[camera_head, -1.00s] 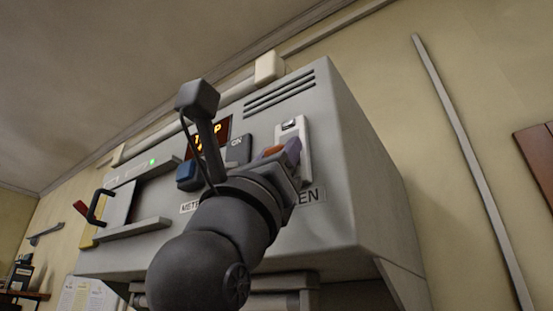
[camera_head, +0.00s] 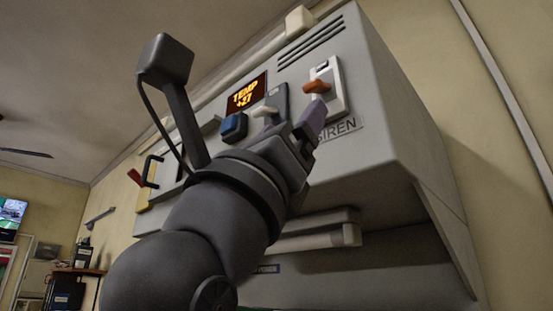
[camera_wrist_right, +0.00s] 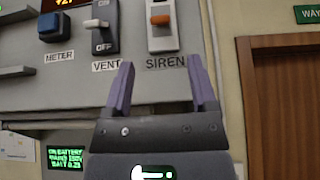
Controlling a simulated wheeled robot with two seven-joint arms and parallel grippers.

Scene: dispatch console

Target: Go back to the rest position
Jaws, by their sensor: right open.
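My right gripper (camera_head: 290,128) is open and empty in front of the grey console (camera_head: 375,130). In the right wrist view its two purple fingers (camera_wrist_right: 160,62) are apart, below the SIREN switch and clear of it. The SIREN switch has an orange lever (camera_head: 317,87) on a pale plate, and it also shows in the right wrist view (camera_wrist_right: 160,19). To its left are the grey VENT switch (camera_wrist_right: 98,24), marked ON and OFF, and the blue METER button (camera_head: 233,128). My wrist partly covers the console's lower front. My left gripper is not in view.
An orange display (camera_head: 246,94) reads TEMP +27. A red-ended black handle (camera_head: 150,172) is at the console's left. A ledge (camera_head: 315,229) juts out underneath. In the right wrist view, a brown door (camera_wrist_right: 285,110) is at the right.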

